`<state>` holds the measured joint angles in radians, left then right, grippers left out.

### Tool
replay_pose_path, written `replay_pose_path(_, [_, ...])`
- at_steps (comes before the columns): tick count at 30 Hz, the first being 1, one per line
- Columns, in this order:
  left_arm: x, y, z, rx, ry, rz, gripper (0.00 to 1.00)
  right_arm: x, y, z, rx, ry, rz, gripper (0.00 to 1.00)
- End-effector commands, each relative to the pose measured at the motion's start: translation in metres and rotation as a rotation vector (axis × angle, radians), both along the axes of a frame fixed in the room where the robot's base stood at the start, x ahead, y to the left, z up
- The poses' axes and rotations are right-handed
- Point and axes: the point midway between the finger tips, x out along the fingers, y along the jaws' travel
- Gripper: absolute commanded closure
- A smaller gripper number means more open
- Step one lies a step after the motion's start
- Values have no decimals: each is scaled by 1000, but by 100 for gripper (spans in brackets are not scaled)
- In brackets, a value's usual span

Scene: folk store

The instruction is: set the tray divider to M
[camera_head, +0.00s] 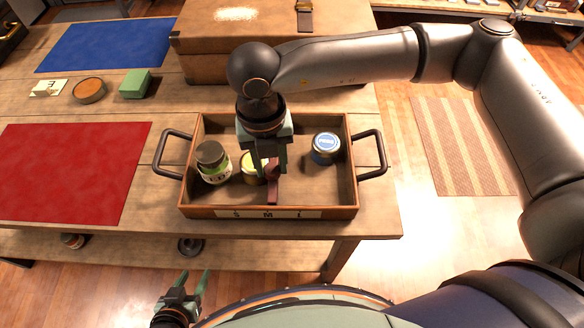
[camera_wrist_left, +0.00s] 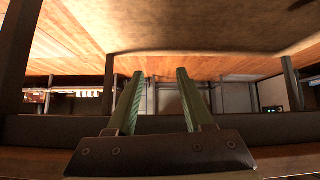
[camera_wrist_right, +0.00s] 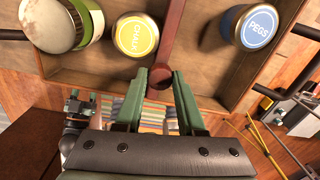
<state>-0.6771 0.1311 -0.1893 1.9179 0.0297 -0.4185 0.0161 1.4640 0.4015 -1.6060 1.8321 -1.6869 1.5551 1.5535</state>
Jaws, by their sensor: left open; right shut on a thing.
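The wooden tray (camera_head: 330,212) stands on the table, with a front label strip (camera_head: 250,214) marked S, M and L. The dark red divider (camera_head: 273,192) runs front to back inside it, its front end roughly above the M. My right gripper (camera_head: 268,165) reaches down into the tray and is shut on the divider; in the right wrist view the divider (camera_wrist_right: 172,40) ends in a round part between the fingers (camera_wrist_right: 160,78). My left gripper (camera_head: 195,280) is open and empty, low in front of the table; its fingers also show in the left wrist view (camera_wrist_left: 160,75).
Left of the divider are a green-labelled jar (camera_head: 212,160) and a yellow chalk tin (camera_wrist_right: 137,35). A blue-lidded pegs tin (camera_head: 326,148) stands right of it. A brown case (camera_head: 215,40) is behind the tray; a red mat (camera_head: 70,170) lies left.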

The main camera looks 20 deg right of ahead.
Motion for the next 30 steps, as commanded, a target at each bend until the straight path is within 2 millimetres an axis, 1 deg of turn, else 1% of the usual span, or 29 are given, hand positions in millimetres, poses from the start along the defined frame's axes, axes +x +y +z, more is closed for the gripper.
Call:
replay_pose_path(1, [1, -3, -4, -3, -1, -4, 48, 2, 5, -3, -1, -3, 1, 100])
replay_pose_path(3, [3, -7, -2, -9, -4, -10, 48, 3, 8, -2, -2, -2, 0, 100])
replay_pose_path(7, [8, -12, 6, -17, -17, -19, 48, 3, 9, 0, -3, -1, -1, 100])
replay_pose_path(12, [10, -12, 8, -17, -22, -19, 48, 2, 8, 0, -3, 0, -1, 100])
replay_pose_path(13, [10, -12, 8, -16, -22, -19, 48, 2, 8, 0, -3, 0, -1, 59])
replay_pose_path(15, [10, -11, 8, -16, -22, -19, 48, 2, 8, 0, -3, 0, -1, 52])
replay_pose_path(21, [10, -9, 7, -12, -23, -16, 48, 2, 8, 0, -2, 0, -1, 31])
replay_pose_path(27, [10, -8, 6, -11, -23, -15, 48, 2, 8, 0, -2, 0, 0, 31])
replay_pose_path(30, [9, -8, 5, -11, -22, -15, 48, 3, 9, 4, -1, -1, -1, 31])
